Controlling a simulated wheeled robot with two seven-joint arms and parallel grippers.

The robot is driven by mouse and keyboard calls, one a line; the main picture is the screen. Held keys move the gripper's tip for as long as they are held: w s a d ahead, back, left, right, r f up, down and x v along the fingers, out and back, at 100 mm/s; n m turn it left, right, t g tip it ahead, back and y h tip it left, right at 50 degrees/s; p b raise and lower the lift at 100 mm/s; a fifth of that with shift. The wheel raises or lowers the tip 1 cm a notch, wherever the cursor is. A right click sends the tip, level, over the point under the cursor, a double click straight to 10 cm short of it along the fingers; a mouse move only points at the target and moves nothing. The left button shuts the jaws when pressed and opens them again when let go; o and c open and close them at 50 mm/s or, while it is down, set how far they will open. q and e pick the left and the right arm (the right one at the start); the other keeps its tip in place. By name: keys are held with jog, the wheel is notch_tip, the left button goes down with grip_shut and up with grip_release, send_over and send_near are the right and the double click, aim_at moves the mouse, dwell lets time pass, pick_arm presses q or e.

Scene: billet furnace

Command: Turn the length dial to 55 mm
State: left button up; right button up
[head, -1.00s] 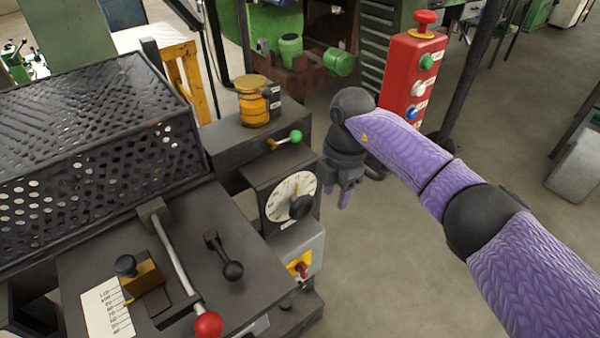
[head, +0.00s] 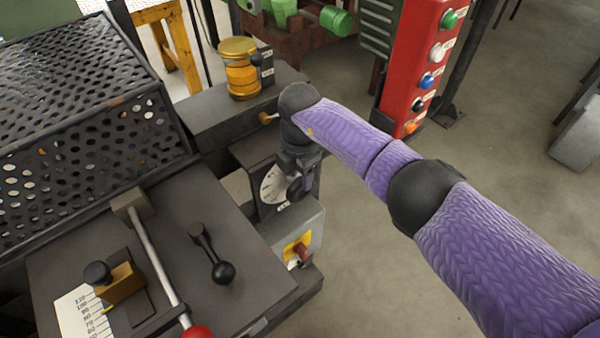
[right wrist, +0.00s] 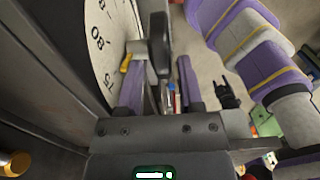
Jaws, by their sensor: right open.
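The round white length dial (head: 272,186) is on the front of a dark box, partly hidden behind my right gripper (head: 302,184). In the right wrist view, part of the dial face (right wrist: 98,22) shows the numbers 80 and 75. A black knob (right wrist: 158,42) stands out from the dial and appears edge-on. My right gripper (right wrist: 159,68) is open, with one purple finger on each side of the knob. A small yellow pointer (right wrist: 126,63) shows beside the left finger; its exact reading cannot be told. My left gripper is not in view.
A grey box with a red switch on yellow (head: 298,249) sits below the dial. A black-knobbed lever (head: 213,255) and a numbered scale (head: 84,315) are on the machine top. A red button post (head: 415,70) stands behind my arm.

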aim_at(293, 184)
grip_shut()
jog(key=shift+s+a+r+h+p, duration=0.2)
jog(key=shift+h+p, duration=0.1)
jog(key=shift+p, duration=0.3)
jog(key=shift+t+h, duration=0.3)
jog(key=shift+t, duration=0.1)
jog(key=shift+w+f, duration=0.1)
jog(key=shift+f, duration=0.1)
grip_release()
notch_tip(293, 184, up, 10)
jog(key=a+p, duration=0.1)
jog(key=p, duration=0.1)
jog(key=shift+s, duration=0.4)
jog(key=shift+f, duration=0.1)
